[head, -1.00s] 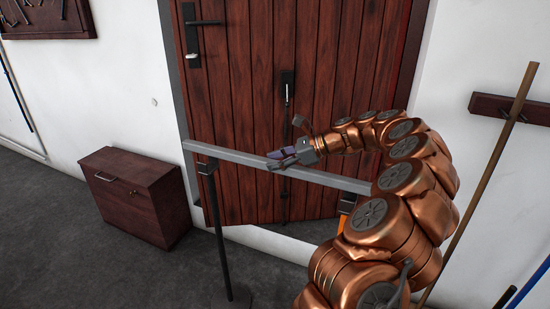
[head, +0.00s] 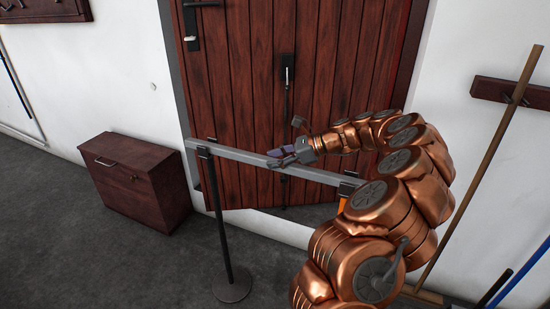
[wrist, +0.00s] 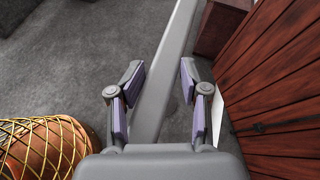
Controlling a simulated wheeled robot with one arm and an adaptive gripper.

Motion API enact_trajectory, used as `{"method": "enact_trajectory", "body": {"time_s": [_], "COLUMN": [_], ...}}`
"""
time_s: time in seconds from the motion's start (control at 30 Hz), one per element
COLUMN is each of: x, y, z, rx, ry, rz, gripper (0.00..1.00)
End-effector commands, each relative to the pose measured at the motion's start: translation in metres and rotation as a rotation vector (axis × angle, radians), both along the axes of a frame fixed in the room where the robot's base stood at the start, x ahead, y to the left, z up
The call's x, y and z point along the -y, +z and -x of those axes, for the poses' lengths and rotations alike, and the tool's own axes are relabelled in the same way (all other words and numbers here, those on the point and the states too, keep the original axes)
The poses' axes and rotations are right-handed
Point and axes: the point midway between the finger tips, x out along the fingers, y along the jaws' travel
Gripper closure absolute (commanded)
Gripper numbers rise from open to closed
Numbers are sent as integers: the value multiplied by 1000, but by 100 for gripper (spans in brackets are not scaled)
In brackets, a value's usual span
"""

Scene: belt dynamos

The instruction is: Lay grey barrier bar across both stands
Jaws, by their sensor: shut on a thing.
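The grey barrier bar (head: 240,157) runs level in front of the door in the head view. My gripper (head: 275,160) is shut on it near its middle; the wrist view shows the bar (wrist: 160,90) between the purple-padded fingers (wrist: 158,95). The black left stand (head: 219,215) is upright on a round base. Its head (head: 205,152) overlaps the bar near the left end, with a dark prong showing behind. The right stand's dark head (head: 347,188) overlaps the bar near the right end; my arm hides most of that stand. I cannot tell if the bar's weight rests on them.
A dark red wooden door (head: 250,100) stands close behind the bar. A brown cabinet (head: 135,185) is at left. A wooden pole (head: 480,180) leans on the right wall. The floor (head: 110,265) left of the left stand is clear. A yellow-meshed copper round thing (wrist: 45,150) is at lower left.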

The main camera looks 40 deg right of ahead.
Motion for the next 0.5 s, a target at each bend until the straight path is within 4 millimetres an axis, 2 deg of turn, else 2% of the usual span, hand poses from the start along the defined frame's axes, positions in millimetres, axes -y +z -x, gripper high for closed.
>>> {"method": "enact_trajectory", "body": {"time_s": [0.1, 0.13, 0.4, 0.5], "x": [0, 0, 0, 0], "y": [0, 0, 0, 0], "z": [0, 0, 0, 0], "rx": [0, 0, -1, -1], "ry": [0, 0, 0, 0], "rz": [-1, -1, -1, -1], "gripper": [100, 52, 24, 24]}}
